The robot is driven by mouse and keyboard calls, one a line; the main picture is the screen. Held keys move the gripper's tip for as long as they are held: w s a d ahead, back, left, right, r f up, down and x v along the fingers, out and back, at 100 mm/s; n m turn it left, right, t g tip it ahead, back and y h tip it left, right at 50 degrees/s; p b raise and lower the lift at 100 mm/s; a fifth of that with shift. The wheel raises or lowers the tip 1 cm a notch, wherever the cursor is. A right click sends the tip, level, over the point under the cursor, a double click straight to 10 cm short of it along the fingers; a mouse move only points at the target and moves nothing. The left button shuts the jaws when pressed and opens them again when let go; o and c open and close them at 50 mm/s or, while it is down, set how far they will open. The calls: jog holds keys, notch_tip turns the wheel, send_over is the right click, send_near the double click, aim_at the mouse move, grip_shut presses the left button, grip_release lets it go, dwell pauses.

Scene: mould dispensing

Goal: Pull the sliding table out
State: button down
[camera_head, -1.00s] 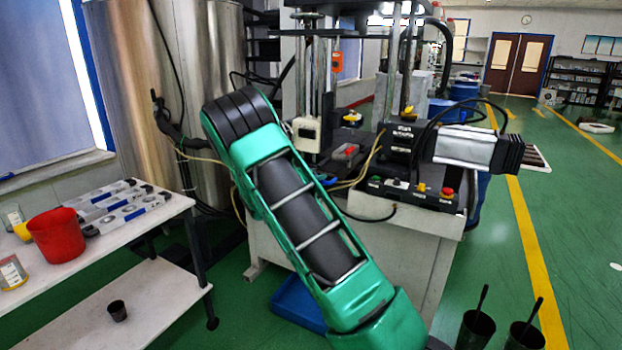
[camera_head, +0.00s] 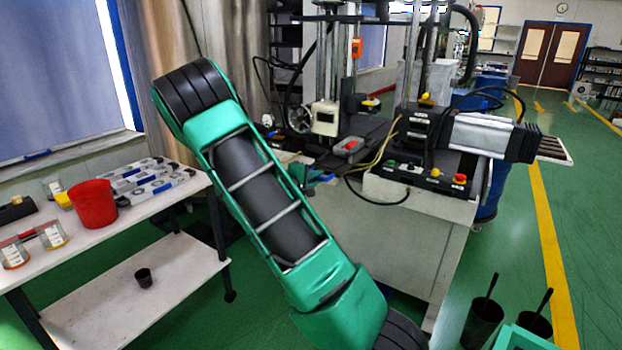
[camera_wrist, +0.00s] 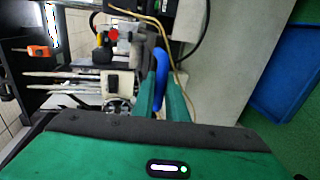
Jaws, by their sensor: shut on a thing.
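In the wrist view, my gripper (camera_wrist: 165,105) has its two green fingers closed around a blue handle (camera_wrist: 161,65) at the machine's edge. In the head view the gripper (camera_head: 304,178) is largely hidden behind my green arm, and a bit of the blue handle (camera_head: 326,178) shows beside it. The sliding table (camera_head: 366,128) appears to be the dark surface of the machine between the posts. A grey piece with a red part (camera_head: 349,146) sits at its near side. How far the table extends is hard to tell.
A black control box (camera_head: 425,178) with buttons is right of the handle. A white bench (camera_head: 112,231) with a red cup (camera_head: 94,204) stands at left. Dark cups (camera_head: 482,322) are at lower right. A blue bin (camera_wrist: 285,75) lies on the floor in the wrist view.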

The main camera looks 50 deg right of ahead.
jog(key=shift+a+f, duration=0.1)
jog(key=shift+f, duration=0.1)
jog(key=c, duration=1.8)
grip_release()
jog(key=shift+w, duration=0.1)
jog(key=shift+o, duration=0.2)
jog(key=shift+r, duration=0.1)
jog(key=v, duration=1)
jog(key=shift+a, duration=0.35)
